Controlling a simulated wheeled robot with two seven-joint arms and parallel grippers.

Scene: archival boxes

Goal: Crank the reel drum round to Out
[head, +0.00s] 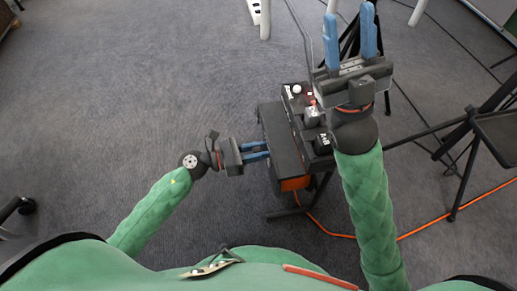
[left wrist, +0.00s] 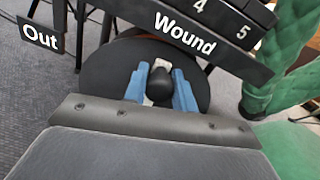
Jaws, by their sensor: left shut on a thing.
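The reel unit (head: 283,140) is a dark box with an orange lower end, standing right of my left gripper in the head view. The left wrist view shows its round black drum (left wrist: 102,75) face on, with a black crank knob (left wrist: 160,88) on it. My left gripper (left wrist: 160,82) is shut on the knob, one blue finger on each side; it also shows in the head view (head: 264,150). An "Out" label (left wrist: 40,35) is at the upper left and a "Wound" label (left wrist: 185,34) is above the knob. My right gripper (head: 351,38) is open and empty, fingers pointing up the picture.
A row of numbered dark blocks (left wrist: 215,14) sits above the Wound label. An orange cable (head: 425,228) runs over the floor at right. Black stand legs (head: 465,135) are at the right. The carpet (head: 120,90) at left is clear.

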